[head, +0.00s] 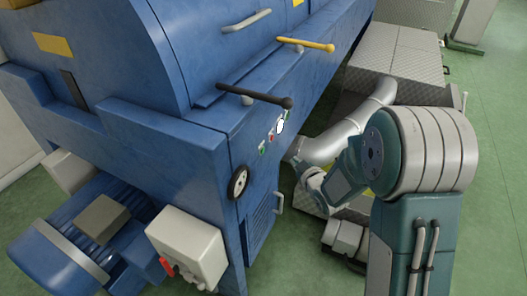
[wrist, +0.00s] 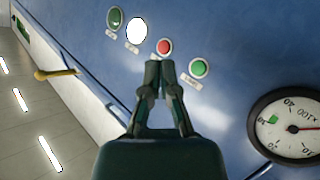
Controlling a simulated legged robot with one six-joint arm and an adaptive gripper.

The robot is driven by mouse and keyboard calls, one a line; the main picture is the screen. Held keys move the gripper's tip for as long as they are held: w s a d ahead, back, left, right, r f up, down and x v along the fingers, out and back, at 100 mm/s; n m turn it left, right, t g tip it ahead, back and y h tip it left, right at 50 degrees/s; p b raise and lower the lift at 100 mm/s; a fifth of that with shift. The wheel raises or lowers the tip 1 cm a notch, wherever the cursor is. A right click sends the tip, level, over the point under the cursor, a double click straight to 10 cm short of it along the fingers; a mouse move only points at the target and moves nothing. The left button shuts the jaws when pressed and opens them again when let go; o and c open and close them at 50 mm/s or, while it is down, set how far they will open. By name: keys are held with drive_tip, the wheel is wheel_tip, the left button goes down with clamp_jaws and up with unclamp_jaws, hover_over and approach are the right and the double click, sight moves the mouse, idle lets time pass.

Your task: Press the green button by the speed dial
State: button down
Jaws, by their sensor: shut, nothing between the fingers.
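The speed dial (wrist: 290,126), round with a white face and black rim, is at the right of the wrist view; it also shows on the blue machine's side in the head view (head: 238,182). The green button (wrist: 199,68) with a pale ring is the control nearest the dial, up and left of it; in the head view it is small (head: 262,150). My gripper (wrist: 160,68) is shut and empty. In the wrist view its tips appear left of the green button and just below the red button (wrist: 164,47). I cannot tell whether they touch the panel. My gripper also shows in the head view (head: 297,162), right of the panel.
A white lamp (wrist: 137,30) and a dark green round control (wrist: 115,18) continue the row, with small labels. A black-handled lever (head: 255,95) and a yellow one (head: 305,44) stick out above the panel. A silver pipe (head: 345,135) runs behind my gripper.

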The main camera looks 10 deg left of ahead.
drive_tip(key=w+a, duration=0.2)
drive_tip(key=a, duration=0.5)
drive_tip(key=shift+w, duration=0.3)
drive_tip(key=shift+a, duration=0.15)
idle(1.0)
drive_tip(key=shift+w+a+r, duration=0.1)
drive_tip(key=shift+a, duration=0.2)
drive_tip(key=shift+w+a, duration=0.15)
drive_tip(key=shift+a, duration=0.2)
idle(0.6)
drive_tip(key=shift+d, duration=0.1)
drive_tip(key=shift+s+d, duration=0.3)
drive_tip(key=shift+d, duration=0.35)
drive_tip(key=shift+s+d, duration=0.3)
drive_tip(key=shift+d, duration=0.5)
drive_tip(key=shift+s+d, duration=0.25)
drive_tip(key=shift+d, duration=0.5)
drive_tip(key=shift+s+d, duration=0.3)
drive_tip(key=shift+d, duration=0.5)
